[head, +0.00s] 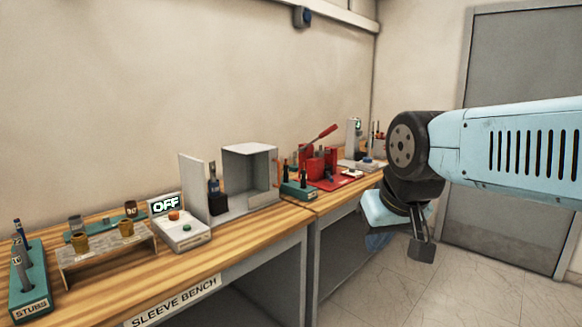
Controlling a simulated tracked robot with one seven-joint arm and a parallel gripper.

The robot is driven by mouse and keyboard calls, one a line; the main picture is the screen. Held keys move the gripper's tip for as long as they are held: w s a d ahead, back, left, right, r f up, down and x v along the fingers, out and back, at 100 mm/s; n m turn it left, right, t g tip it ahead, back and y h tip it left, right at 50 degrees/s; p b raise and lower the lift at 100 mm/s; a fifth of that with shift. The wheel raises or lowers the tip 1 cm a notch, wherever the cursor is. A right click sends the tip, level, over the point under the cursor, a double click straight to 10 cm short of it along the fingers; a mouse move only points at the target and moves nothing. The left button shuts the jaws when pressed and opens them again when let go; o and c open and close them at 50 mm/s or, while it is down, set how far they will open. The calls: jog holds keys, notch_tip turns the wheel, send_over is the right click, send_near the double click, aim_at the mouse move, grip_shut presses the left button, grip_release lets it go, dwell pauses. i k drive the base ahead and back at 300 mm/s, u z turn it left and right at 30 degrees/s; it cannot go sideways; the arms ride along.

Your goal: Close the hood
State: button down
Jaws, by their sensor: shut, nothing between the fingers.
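The hood (250,168) is a grey box standing on the wooden sleeve bench in the middle of the head view. Its front is open and its inside shows. A dark device (215,197) with a blue-grey upright part stands in that gap. A thin orange handle (277,168) shows at the box's right edge. My gripper (421,252) hangs down shut and empty at the right, well apart from the hood, over the floor side of the bench.
A small rack (105,247) and a green stubs holder (30,285) are further left. A red press (318,163) stands right of the hood. Floor before the benches is clear.

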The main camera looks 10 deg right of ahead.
aim_at(249, 166)
jog(key=z, duration=0.6)
jog(key=i, duration=1.9)
jog(key=u, duration=0.5)
jog(key=k, duration=0.7)
jog(key=u, duration=0.3)
jog(key=i, duration=0.7)
jog(key=z, duration=0.15)
